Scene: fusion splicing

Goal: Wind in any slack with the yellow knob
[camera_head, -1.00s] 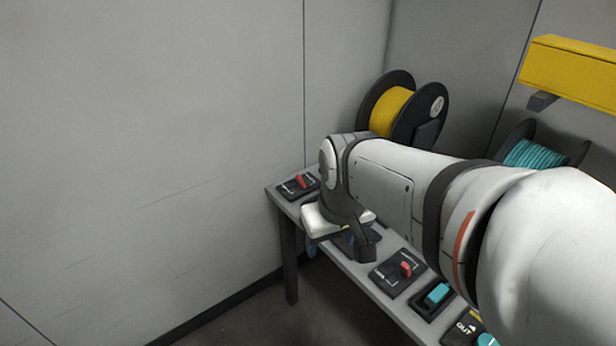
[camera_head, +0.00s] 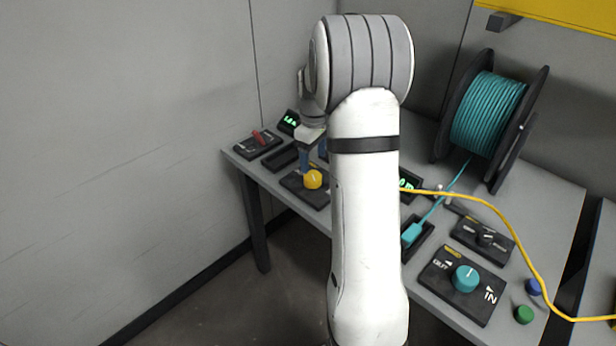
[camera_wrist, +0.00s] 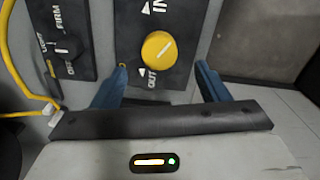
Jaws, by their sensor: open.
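The yellow knob (camera_head: 313,179) sits on a dark panel (camera_head: 293,186) near the table's front edge, left of my arm. In the wrist view the yellow knob (camera_wrist: 159,49) has a pale line on its face, and its panel (camera_wrist: 186,20) is marked IN and OUT. My gripper (camera_head: 314,156) is open and empty, above and just behind the knob. In the wrist view the blue fingers of my gripper (camera_wrist: 162,68) are spread either side of the knob's near side, apart from it. A yellow cable (camera_head: 485,203) runs right from behind my arm.
A teal spool (camera_head: 488,115) stands at the back right. A teal knob (camera_head: 466,278) and a teal clamp (camera_head: 413,234) are right of my arm. A red-lever switch (camera_head: 258,141) is at the table's left end. My arm hides the table's middle.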

